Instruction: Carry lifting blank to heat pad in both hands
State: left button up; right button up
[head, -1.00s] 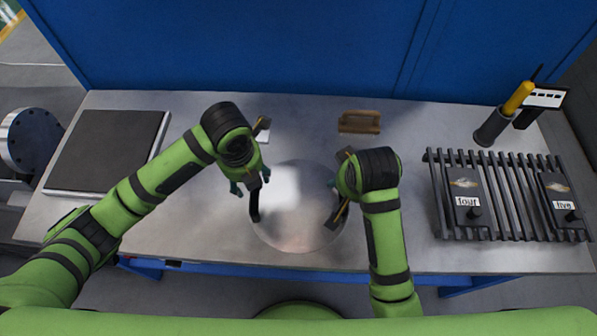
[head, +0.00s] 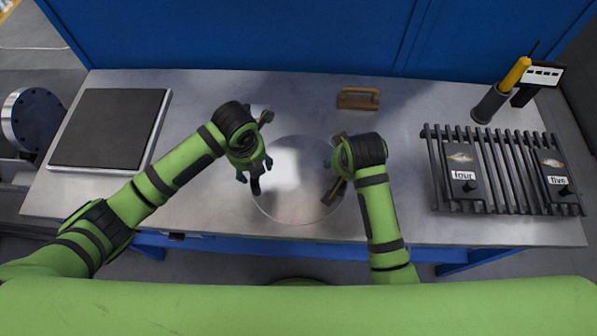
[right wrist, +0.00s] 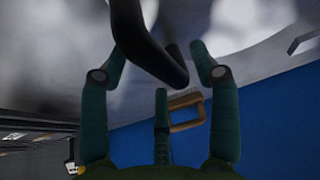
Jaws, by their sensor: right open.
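The lifting blank is a round, shiny metal disc (head: 297,205) lying at the front middle of the bench, with a dark handle on each side. My left gripper (head: 254,174) is at the left handle (head: 255,187), its fingers spread apart on either side of it. My right gripper (head: 329,164) is at the right handle (head: 333,191), mostly hidden by its own wrist. In the right wrist view its fingers (right wrist: 158,65) stand apart with the black handle bar (right wrist: 150,45) between them. A dark square slab (head: 110,130), seemingly the heat pad, lies on the bench's left.
A slatted rack (head: 510,190) with plates marked four and five stands at the right. A brown handled block (head: 358,98) lies behind the disc. A dark cup (head: 490,104) with a yellow-handled tool is at back right. Bare bench lies between slab and disc.

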pick_arm(q)
jog(key=shift+w+f, duration=0.1)
jog(key=shift+f, duration=0.05)
pick_arm(e)
jog(key=shift+w+f, duration=0.15)
pick_arm(q)
jog(key=c, duration=0.3)
pick_arm(e)
jog(key=c, duration=0.3)
pick_arm(q)
grip_shut()
pick_arm(e)
grip_shut()
pick_arm(q)
jog(key=shift+w+r, duration=0.1)
jog(key=shift+r, duration=0.15)
pick_arm(e)
jog(key=shift+w+r, duration=0.1)
jog(key=shift+r, duration=0.2)
